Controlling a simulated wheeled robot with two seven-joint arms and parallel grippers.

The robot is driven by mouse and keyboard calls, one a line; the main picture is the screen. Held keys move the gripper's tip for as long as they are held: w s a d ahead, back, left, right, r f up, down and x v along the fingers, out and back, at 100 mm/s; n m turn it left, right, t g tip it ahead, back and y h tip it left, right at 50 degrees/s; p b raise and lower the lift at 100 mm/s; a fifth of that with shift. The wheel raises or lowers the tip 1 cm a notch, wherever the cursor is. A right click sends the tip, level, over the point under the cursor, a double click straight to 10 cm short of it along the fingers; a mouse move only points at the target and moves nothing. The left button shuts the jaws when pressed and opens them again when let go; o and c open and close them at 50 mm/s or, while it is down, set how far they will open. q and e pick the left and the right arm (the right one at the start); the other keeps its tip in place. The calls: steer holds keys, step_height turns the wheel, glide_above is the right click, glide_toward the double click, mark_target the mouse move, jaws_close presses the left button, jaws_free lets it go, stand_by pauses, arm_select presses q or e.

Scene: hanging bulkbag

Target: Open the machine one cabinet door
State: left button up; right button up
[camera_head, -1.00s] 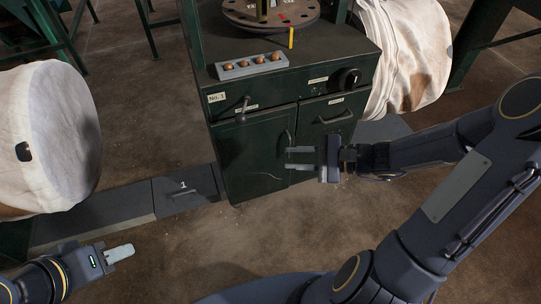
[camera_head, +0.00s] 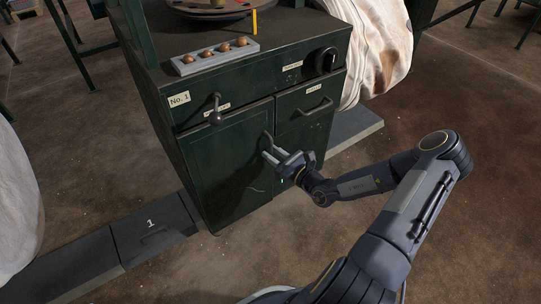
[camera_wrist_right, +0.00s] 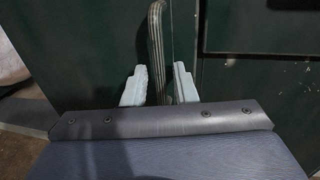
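The machine one cabinet (camera_head: 185,140) is dark green and carries a "No. 1" label. Its left door (camera_head: 228,170) looks shut, with a vertical bar handle (camera_head: 267,140) near the door's right edge. My right gripper (camera_head: 272,158) is at this handle. In the right wrist view the handle (camera_wrist_right: 156,40) stands between the two pale fingers (camera_wrist_right: 160,88), one on each side. The fingers are apart, and a gap shows beside the bar, so the gripper looks open around it. The handle's lower end is partly hidden. My left gripper is out of view.
A drawer handle (camera_head: 316,107) and black knob (camera_head: 326,61) are to the right. A lever (camera_head: 215,110) sits above the door. A grey tray of brown balls (camera_head: 215,56) is on top. A low grey plinth (camera_head: 150,232) marked 1 lies left; floor in front is clear.

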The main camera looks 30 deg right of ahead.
steer(key=shift+w+a, duration=0.2)
steer(key=shift+w, duration=0.4)
steer(key=shift+c, duration=0.2)
jaws_close()
